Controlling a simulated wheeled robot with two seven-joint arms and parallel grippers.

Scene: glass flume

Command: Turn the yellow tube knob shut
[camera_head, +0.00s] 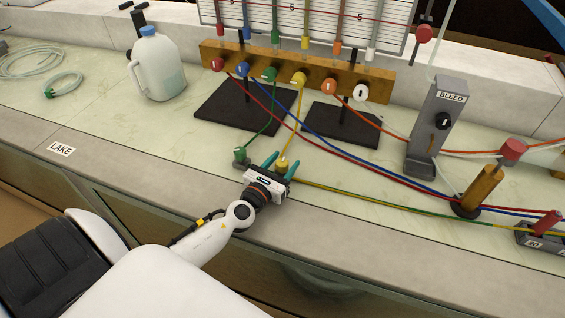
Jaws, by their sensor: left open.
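A yellow knob (299,79) sits on the front of the wooden manifold bar (228,55), between the green and orange knobs. A yellow tube (297,115) hangs from there down to a small yellow fitting (283,163) on the bench. My left gripper (281,162) is open, its two teal fingers pointing away from me. In the picture the yellow fitting shows between the fingers; whether they touch it I cannot tell. The gripper is well below and in front of the knob on the bar. My right gripper is not in view.
Red, blue, green, orange and white knobs share the bar. A green fitting (241,155) stands just left of the gripper. A grey BLEED post (432,125) and a brass post (480,190) stand to the right, with tubes across the bench. A jug (158,70) stands left.

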